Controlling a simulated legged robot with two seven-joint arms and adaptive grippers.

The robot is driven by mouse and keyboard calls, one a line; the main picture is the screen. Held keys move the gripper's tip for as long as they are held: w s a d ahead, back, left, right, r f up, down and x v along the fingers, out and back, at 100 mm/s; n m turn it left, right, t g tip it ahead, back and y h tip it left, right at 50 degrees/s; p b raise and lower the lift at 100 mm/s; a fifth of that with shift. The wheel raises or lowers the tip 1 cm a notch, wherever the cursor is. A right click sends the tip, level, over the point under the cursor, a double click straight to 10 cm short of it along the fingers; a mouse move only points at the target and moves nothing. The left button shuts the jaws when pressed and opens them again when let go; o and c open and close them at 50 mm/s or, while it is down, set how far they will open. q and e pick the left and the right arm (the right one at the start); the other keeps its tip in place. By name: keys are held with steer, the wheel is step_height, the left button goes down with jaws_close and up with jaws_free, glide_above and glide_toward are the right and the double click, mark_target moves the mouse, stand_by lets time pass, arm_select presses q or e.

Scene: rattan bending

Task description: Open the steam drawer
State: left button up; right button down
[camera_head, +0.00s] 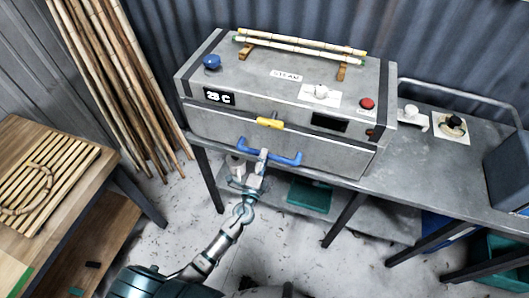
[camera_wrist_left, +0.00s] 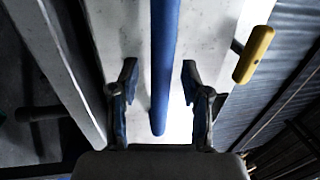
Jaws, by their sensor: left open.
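The grey steam box (camera_head: 220,124) stands on a metal bench, with a drawer front (camera_head: 340,160) that looks shut. A blue bar handle (camera_head: 290,160) is on the front, below a yellow latch handle (camera_head: 270,123). My left gripper (camera_head: 263,158) is at the middle of the blue handle and hides part of it. In the left wrist view, the open fingers (camera_wrist_left: 157,78) stand on either side of the blue bar (camera_wrist_left: 164,50), with gaps visible. The yellow handle (camera_wrist_left: 254,54) shows at the right there. My right gripper is not in view.
The bench (camera_head: 440,178) extends right, with legs and a teal bin (camera_head: 310,196) beneath. A wooden table (camera_head: 75,190) with a rattan mat is at the left, and rattan poles (camera_head: 115,85) lean behind it. Concrete floor is open in front of the box.

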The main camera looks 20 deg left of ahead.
arm_select(q)
steer(key=shift+w+d+r, duration=0.1)
steer(key=shift+w+r, duration=0.05)
steer(key=shift+w, duration=0.65)
steer(key=shift+a, duration=0.35)
steer(key=shift+c, duration=0.9)
jaws_close()
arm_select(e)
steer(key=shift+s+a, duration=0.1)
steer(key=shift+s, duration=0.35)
arm_select(q)
steer(key=shift+s, duration=0.15)
